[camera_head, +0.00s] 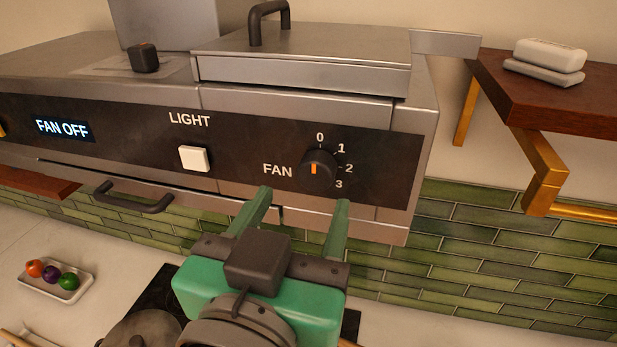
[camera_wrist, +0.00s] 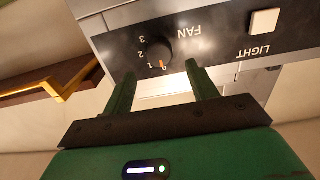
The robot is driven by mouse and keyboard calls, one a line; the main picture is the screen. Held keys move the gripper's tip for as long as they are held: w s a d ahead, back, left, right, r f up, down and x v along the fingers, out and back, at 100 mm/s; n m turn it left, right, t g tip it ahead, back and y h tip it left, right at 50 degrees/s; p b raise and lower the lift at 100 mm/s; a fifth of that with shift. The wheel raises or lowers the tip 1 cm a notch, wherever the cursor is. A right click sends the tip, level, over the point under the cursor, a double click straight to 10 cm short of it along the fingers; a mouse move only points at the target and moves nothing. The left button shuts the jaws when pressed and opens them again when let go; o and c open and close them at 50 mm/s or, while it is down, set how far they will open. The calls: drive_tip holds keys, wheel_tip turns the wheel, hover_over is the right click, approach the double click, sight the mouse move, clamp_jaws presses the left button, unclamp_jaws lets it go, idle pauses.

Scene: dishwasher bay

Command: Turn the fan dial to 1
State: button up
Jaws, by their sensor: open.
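The fan dial (camera_head: 318,168) is a round black knob with an orange mark on the dark front panel of the hood. The mark points up at 0, and the numbers 1, 2 and 3 run down its right side. The dial also shows in the wrist view (camera_wrist: 158,52), upside down, with the mark at 0. The display (camera_head: 62,128) reads FAN OFF. My green gripper (camera_head: 300,210) is open and empty. Its fingertips are below and in front of the dial, one to each side in the head view. I see no contact with the dial.
A white square LIGHT button (camera_head: 194,159) sits left of the dial. A dark handle (camera_head: 133,199) hangs under the panel. A wooden shelf (camera_head: 545,95) on brass brackets stands at the right.

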sight(317, 176)
drive_tip(key=p+x, duration=0.1)
drive_tip(key=x, duration=0.4)
drive_tip(key=shift+w, duration=0.25)
drive_tip(key=c, duration=1)
drive_tip(key=shift+m, duration=0.3)
drive_tip(key=m+b, duration=0.2)
drive_tip(key=m, duration=0.2)
drive_tip(key=shift+d+f, duration=0.1)
drive_tip(key=shift+d, duration=0.05)
drive_tip(key=shift+s+m+b, duration=0.1)
drive_tip(key=shift+m+b, duration=0.7)
drive_tip(key=shift+m, duration=1.2)
drive_tip(key=o, duration=1)
